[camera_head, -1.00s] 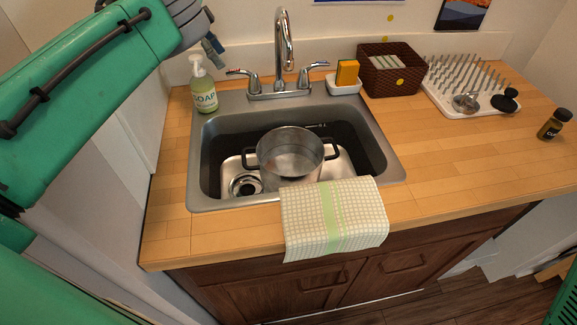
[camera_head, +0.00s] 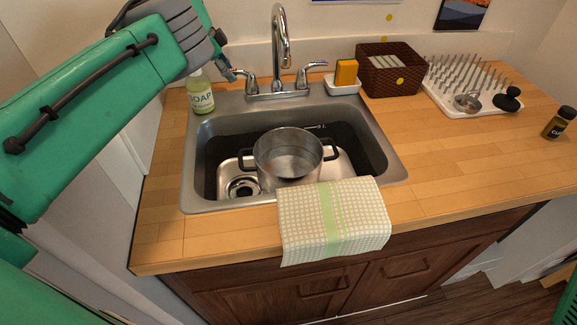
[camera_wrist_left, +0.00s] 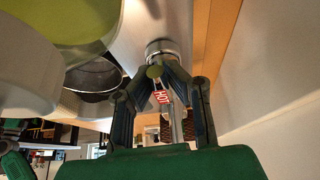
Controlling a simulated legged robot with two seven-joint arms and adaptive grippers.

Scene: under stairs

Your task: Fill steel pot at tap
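The steel pot (camera_head: 288,165), with two dark side handles, stands upright in the sink (camera_head: 205,205). No water stream shows from the chrome tap (camera_head: 281,50) behind it. The tap has a left handle (camera_head: 246,78) and a right handle (camera_head: 308,72). My left gripper (camera_head: 229,74) is at the outer end of the left handle. In the left wrist view, its fingers (camera_wrist_left: 161,74) are apart, on either side of the handle with a red HOT label (camera_wrist_left: 162,97). Whether they touch it I cannot tell. My right gripper is out of view.
A sponge (camera_head: 346,72) in a white holder, a brown basket (camera_head: 391,75) and a drying rack (camera_head: 462,90) stand right of the tap. A towel (camera_head: 333,222) hangs over the front edge. The right counter is mostly clear.

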